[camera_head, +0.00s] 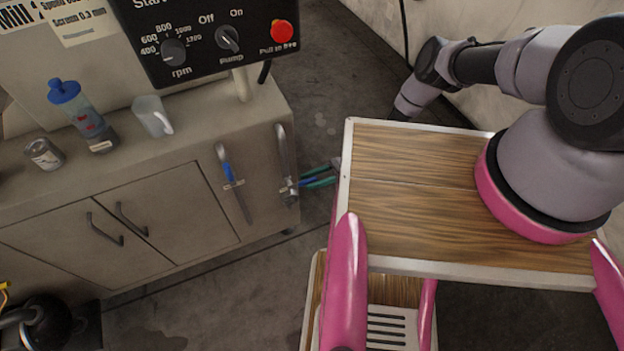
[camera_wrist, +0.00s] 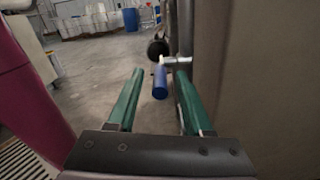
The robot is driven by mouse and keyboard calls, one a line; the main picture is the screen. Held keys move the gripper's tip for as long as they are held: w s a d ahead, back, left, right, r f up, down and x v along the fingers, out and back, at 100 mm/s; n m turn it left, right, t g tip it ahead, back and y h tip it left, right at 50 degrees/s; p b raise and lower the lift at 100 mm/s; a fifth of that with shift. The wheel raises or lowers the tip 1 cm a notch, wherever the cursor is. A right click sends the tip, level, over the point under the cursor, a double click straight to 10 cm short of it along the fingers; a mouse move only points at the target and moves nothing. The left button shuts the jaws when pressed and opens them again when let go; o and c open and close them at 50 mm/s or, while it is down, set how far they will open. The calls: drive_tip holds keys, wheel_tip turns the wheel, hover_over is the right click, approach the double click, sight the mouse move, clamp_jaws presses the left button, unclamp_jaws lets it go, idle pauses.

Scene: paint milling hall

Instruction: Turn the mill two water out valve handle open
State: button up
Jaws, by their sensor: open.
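A short blue valve handle (camera_wrist: 160,83) hangs down below a metal pipe stub (camera_wrist: 176,61) on the cabinet side in the wrist view. My gripper (camera_wrist: 158,72) is open, its two green fingers on either side of the blue handle as seen from the wrist. No contact shows, and I cannot tell how far the handle lies between the fingers. In the head view my gripper (camera_head: 318,177) is beside the right end of the cabinet, low and partly hidden by my wooden-topped body. I cannot make out the valve handle there. A sign cut off at the top left begins with "Mill".
The grey cabinet (camera_head: 170,215) carries a blue-capped bottle (camera_head: 78,108), a white jug (camera_head: 152,115) and a can (camera_head: 44,154). The control panel (camera_head: 210,45) stands above. Floor (camera_wrist: 95,75) is open left of the fingers.

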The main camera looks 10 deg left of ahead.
clamp_jaws()
idle(1.4)
